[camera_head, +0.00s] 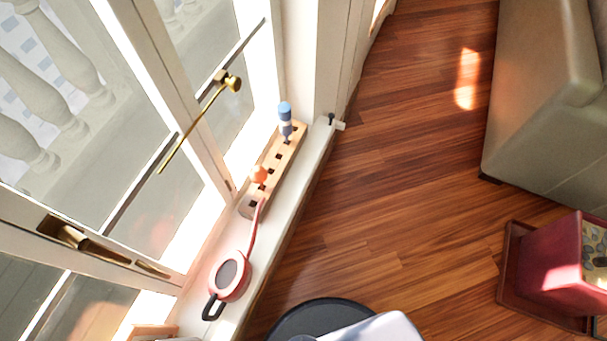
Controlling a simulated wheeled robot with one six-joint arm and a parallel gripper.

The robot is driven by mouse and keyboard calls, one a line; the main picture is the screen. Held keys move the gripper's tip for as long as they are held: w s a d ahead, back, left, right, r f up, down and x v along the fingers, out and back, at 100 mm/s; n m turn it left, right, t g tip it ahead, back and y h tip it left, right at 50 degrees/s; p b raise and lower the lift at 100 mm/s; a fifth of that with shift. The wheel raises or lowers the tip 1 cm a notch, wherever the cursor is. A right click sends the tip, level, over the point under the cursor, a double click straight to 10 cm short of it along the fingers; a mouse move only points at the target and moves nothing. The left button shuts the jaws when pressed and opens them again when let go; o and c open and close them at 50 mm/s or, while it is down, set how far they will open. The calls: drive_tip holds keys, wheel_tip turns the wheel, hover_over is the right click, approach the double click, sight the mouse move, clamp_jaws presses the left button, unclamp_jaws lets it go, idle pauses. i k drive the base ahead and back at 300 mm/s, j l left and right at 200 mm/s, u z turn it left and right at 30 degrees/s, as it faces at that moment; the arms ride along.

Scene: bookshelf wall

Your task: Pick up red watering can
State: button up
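The red watering can (231,277) stands on the white window sill (239,312) at the lower left of the head view. Its round top has a dark centre, its black handle points toward the lower left, and its long thin red spout points up toward a wooden rack. The spout's tip lies close to the rack's near end. My gripper is not in view. A black disc and a pale rounded part at the bottom edge look like parts of my own body, to the right of the can.
The wooden rack (252,202) with square holes holds an orange round item (259,174) and a blue-and-white bottle (285,121). A window with a brass handle (228,82) borders the sill. A sofa (547,100) and red planter (562,262) stand right; the wooden floor (400,190) between is clear.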

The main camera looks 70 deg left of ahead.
sight(230, 277)
drive_tip(key=u, duration=3.85)
drive_tip(key=l+u, duration=0.2)
drive_tip(key=l, duration=0.7)
